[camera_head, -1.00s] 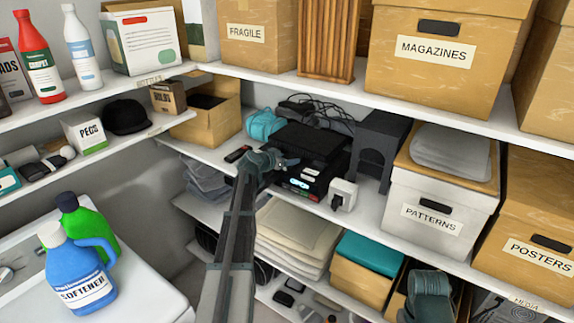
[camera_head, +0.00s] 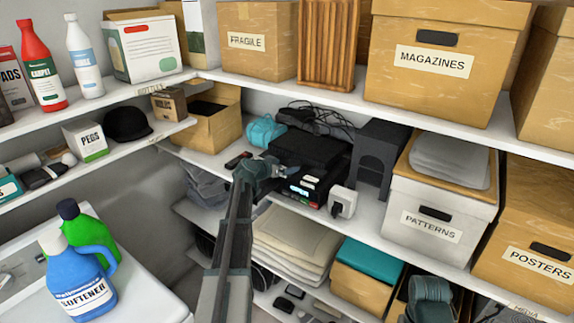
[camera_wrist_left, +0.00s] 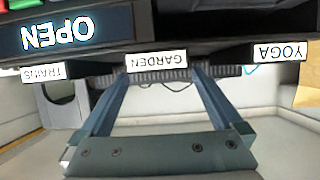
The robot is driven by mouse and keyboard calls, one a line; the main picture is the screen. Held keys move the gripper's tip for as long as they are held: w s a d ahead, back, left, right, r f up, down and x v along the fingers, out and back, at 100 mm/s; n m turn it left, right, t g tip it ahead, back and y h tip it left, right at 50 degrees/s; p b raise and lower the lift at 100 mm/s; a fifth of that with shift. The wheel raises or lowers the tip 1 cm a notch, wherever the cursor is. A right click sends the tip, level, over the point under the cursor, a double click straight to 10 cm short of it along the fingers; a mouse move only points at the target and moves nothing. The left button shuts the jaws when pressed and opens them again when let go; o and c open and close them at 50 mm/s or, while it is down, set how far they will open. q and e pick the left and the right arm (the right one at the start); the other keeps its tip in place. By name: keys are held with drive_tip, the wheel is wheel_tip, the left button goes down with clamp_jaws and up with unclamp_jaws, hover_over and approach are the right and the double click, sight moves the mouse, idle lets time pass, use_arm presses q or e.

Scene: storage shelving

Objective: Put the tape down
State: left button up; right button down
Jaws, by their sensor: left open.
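My left gripper (camera_head: 282,171) reaches in over the middle shelf, in front of a black electronic device (camera_head: 306,190) with a lit front. In the left wrist view the jaws (camera_wrist_left: 160,76) are spread wide with nothing held between them. That view is upside down and shows a lit "OPEN" display (camera_wrist_left: 58,33) and labels reading "TRAINS", "GARDEN" (camera_wrist_left: 157,62) and "YOGA". I cannot pick out the tape for certain. A small dark item (camera_head: 238,160) lies on the shelf left of the gripper. A grey-teal part of my right arm (camera_head: 431,290) shows low at right; its jaws are unclear.
A small white device (camera_head: 342,201) stands right of the electronics, near the shelf edge. A dark stand (camera_head: 382,150) and the "PATTERNS" box (camera_head: 428,225) are farther right. An open cardboard box (camera_head: 213,120) is at left. Folded cloth (camera_head: 290,243) lies below.

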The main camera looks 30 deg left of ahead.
use_arm(q)
drive_tip(key=p+v, duration=0.3)
drive_tip(key=v, duration=0.7)
drive_tip(key=s+d+f+m+g+h, duration=0.1)
drive_tip(key=s+d+f+g, duration=0.15)
drive_tip(key=d, duration=0.85)
drive_tip(key=s+d+f+m+g+h, duration=0.1)
drive_tip(key=s+d+f+g, duration=0.2)
drive_tip(key=d, duration=0.8)
drive_tip(key=s+d+f+m+g+h, duration=0.15)
drive_tip(key=d+f, duration=0.25)
drive_tip(key=d, duration=0.7)
drive_tip(key=s+d+f+g+y, duration=0.2)
drive_tip(key=s+d, duration=0.4)
drive_tip(key=s, duration=0.4)
drive_tip(key=s+d+f+g+y, duration=0.2)
drive_tip(key=s+d+g+y, duration=0.2)
drive_tip(key=s, duration=0.6)
drive_tip(key=shift+s+d+n+g, duration=0.35)
drive_tip(key=shift+d+g, duration=0.05)
drive_tip(key=shift+d, duration=0.55)
